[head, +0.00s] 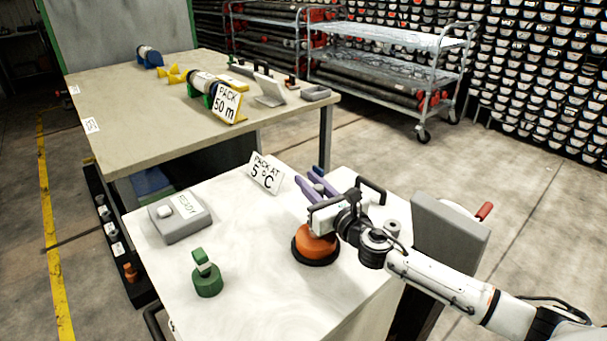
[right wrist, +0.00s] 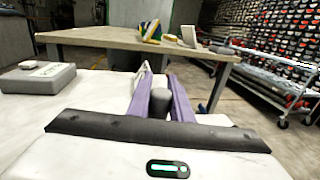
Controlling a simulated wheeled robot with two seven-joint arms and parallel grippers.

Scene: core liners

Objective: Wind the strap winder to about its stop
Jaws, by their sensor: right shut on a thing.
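An orange dome with a black base (head: 316,247) stands on the white top, partly hidden under my right gripper; it looks like the strap winder. My right gripper (head: 317,184) reaches over it, its purple fingers pointing toward the back of the top. In the right wrist view, the fingers (right wrist: 160,98) are closed around an upright grey knob (right wrist: 162,101), one on each side. How the knob joins the orange part is hidden by the gripper. No strap can be made out. My left gripper is not in view.
On the white top (head: 265,310) stand a grey box labelled READY (head: 182,222), a green fitting (head: 207,280) and a "PACK AT 5 °C" sign (head: 265,172). A grey box with a red handle (head: 450,235) is at right. A beige table (head: 140,115) stands behind.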

